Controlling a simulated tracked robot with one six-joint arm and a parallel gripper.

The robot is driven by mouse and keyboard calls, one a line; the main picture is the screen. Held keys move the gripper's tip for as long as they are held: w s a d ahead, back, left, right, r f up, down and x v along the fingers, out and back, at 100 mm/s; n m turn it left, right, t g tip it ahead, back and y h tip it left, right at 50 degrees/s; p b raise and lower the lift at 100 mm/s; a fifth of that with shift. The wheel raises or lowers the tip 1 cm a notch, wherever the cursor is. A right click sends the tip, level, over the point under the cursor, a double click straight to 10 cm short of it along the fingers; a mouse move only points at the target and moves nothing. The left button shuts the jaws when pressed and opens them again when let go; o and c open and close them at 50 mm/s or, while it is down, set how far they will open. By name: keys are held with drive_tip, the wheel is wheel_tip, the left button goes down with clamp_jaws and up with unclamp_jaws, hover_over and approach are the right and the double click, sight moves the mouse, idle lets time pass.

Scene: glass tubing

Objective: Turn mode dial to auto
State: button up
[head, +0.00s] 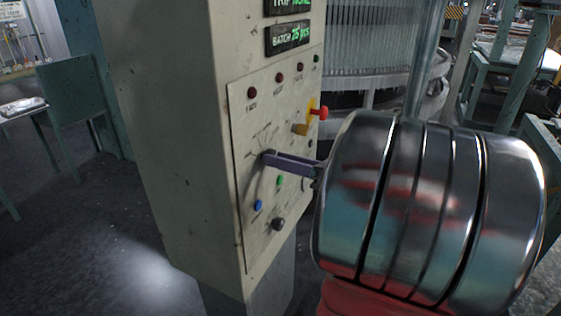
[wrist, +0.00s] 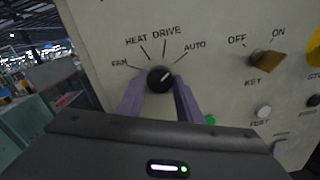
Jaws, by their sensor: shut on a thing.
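The mode dial (wrist: 160,79) is a round black knob on the pale control panel (wrist: 225,95) in the wrist view. Its short white mark points up and right, roughly along the AUTO line. The FAN, HEAT, DRIVE and AUTO labels fan out above it. The purple fingers of my gripper (wrist: 160,86) stand on either side of the knob and are shut on it. In the head view my gripper (head: 267,158) reaches the panel face from the right, and its fingers hide the dial.
Right of the dial is the brown KEY switch (wrist: 267,60) with OFF and ON labels. A white button (wrist: 264,111) and a green button (wrist: 210,120) are lower. In the head view, a red knob (head: 322,112) and yellow part stick out above my fingers. Blue button (head: 258,206) sits below.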

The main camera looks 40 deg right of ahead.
drive_tip(key=shift+f+m, duration=0.2)
drive_tip(key=shift+m, duration=0.4)
drive_tip(key=o, duration=1)
drive_tip(key=shift+r, duration=0.15)
drive_tip(key=shift+o, duration=0.2)
drive_tip(key=shift+s, duration=0.1)
drive_tip(key=v, duration=1.3)
drive_tip(key=shift+s, duration=0.35)
drive_tip(key=shift+d, duration=0.1)
